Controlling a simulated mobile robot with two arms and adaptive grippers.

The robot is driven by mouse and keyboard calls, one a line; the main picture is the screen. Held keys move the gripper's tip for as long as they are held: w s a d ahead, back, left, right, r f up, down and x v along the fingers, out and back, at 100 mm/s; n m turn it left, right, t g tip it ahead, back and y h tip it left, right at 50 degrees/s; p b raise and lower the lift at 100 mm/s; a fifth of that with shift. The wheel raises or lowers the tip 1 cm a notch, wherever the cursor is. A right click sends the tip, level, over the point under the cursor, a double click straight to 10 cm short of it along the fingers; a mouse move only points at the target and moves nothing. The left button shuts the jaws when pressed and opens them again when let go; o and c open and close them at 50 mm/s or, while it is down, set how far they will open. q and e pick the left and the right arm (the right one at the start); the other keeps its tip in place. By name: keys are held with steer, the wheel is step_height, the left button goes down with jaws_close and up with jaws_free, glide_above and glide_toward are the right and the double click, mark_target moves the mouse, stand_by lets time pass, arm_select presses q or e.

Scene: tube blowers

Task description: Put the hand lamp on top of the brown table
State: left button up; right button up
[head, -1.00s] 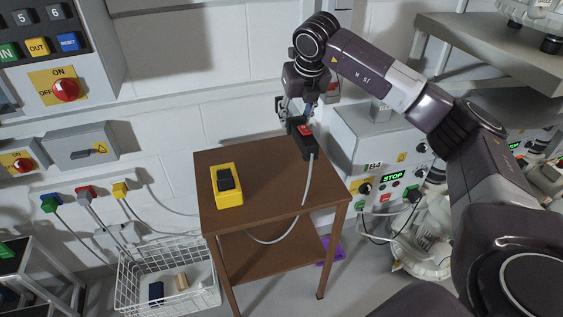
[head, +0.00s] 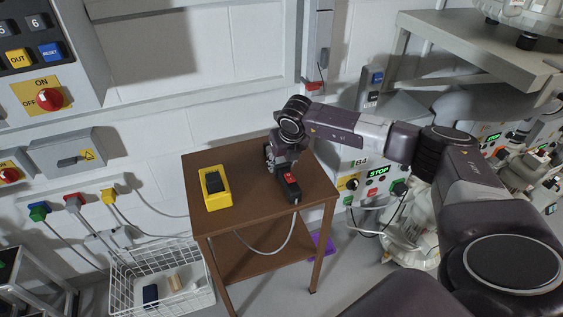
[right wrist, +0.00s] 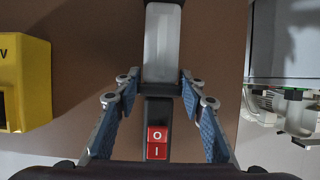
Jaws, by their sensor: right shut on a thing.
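The hand lamp (head: 289,189) has a black body with a red switch, and a pale cable trails from its near end over the table's front edge. It is low over the right part of the brown table (head: 247,210); whether it touches the top I cannot tell. My right gripper (head: 282,165) is shut on the lamp from above. In the right wrist view, the blue-padded fingers (right wrist: 160,100) flank the lamp's black handle with its red O/I switch (right wrist: 157,143) and pale tube. My left gripper is not in view.
A yellow box with a black top piece (head: 225,200) stands on the left half of the table. A white wire basket (head: 190,300) is on the floor at left. A grey machine with a STOP display (head: 377,172) stands right of the table. The tabletop between box and lamp is clear.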

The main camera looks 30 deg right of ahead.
steer(key=o, duration=1.5)
steer(key=shift+r, duration=0.15)
steer(key=shift+s+r, duration=0.1)
steer(key=shift+r, duration=0.1)
steer(key=b+v, duration=0.2)
steer(key=v, duration=0.9)
steer(key=shift+s+r, duration=0.2)
steer(key=shift+a, duration=0.15)
